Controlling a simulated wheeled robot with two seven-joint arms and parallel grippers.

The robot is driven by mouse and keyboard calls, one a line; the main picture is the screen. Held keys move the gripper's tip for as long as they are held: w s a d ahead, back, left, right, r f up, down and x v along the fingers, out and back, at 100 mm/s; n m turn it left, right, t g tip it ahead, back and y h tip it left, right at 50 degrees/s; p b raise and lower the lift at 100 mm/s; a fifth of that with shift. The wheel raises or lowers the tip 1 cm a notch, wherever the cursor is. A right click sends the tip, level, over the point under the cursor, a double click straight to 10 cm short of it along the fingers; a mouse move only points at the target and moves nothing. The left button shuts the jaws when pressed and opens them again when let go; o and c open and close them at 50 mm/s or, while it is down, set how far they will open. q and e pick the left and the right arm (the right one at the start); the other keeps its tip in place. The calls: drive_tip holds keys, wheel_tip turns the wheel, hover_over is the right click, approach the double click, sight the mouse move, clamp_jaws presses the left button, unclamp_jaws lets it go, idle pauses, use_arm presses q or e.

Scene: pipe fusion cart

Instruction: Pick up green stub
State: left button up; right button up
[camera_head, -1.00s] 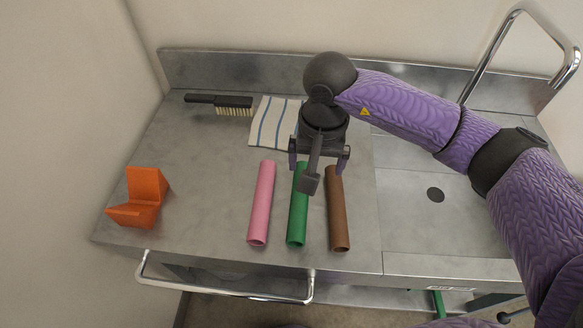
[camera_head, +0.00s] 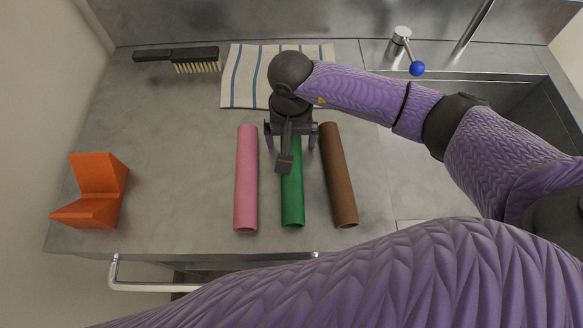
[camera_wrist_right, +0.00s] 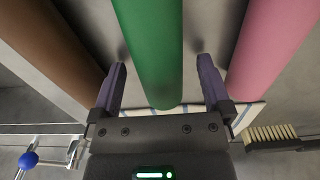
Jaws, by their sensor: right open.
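The green stub (camera_head: 292,205) is a green tube lying on the metal cart top between a pink tube (camera_head: 246,185) and a brown tube (camera_head: 339,180). My right gripper (camera_head: 291,146) is over the far part of the green stub and hides some of it. In the right wrist view, the green stub (camera_wrist_right: 150,45) runs between the two open purple fingers of my right gripper (camera_wrist_right: 158,85), with a gap on each side. The fingers are not closed on it. My left gripper is not in view.
An orange angled block (camera_head: 95,190) sits at the left. A brush (camera_head: 180,58) and a striped cloth (camera_head: 245,75) lie at the back. A faucet (camera_head: 401,42) and sink basin (camera_head: 520,105) are at the right. A chrome rail (camera_head: 150,286) runs along the front.

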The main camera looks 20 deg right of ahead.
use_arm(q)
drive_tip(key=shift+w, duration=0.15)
use_arm(e)
drive_tip(key=shift+r, duration=0.1)
clamp_jaws()
